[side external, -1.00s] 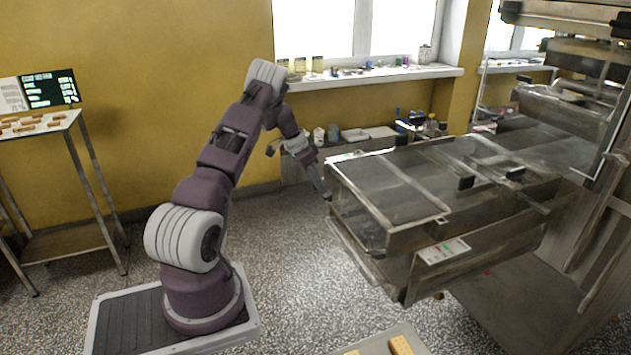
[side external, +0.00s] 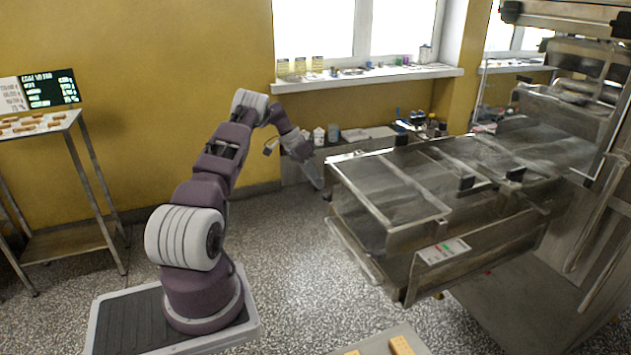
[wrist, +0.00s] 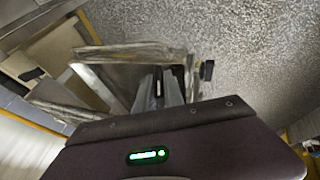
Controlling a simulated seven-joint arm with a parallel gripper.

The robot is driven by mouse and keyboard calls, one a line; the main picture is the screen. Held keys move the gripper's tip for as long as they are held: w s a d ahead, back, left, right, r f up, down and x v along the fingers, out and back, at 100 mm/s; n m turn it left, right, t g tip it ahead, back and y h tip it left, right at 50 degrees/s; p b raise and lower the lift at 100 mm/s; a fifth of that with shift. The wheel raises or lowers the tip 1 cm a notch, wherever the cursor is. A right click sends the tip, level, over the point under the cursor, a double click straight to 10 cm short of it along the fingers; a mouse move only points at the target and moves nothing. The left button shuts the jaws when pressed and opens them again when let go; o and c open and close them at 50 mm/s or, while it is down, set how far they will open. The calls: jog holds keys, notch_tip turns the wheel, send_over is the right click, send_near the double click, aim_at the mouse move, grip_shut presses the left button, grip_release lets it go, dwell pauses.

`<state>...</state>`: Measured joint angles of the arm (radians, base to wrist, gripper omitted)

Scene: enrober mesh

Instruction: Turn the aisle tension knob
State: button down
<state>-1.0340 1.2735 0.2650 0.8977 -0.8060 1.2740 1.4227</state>
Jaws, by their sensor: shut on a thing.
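A separate black block (wrist: 207,70) sticks out at the frame's edge, right of the fingers. The side view does not show the knob.
Two black handles (side external: 466,183) sit on the enrober's top. A control panel (side external: 443,251) is on its near side. A tray with biscuits (side external: 402,345) stands at the bottom edge. Speckled floor (side external: 290,270) lies clear between my base and the machine.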

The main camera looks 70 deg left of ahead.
jog(key=shift+r, duration=0.1)
jog(key=c, duration=1.5)
grip_release()
jog(key=v, duration=0.7)
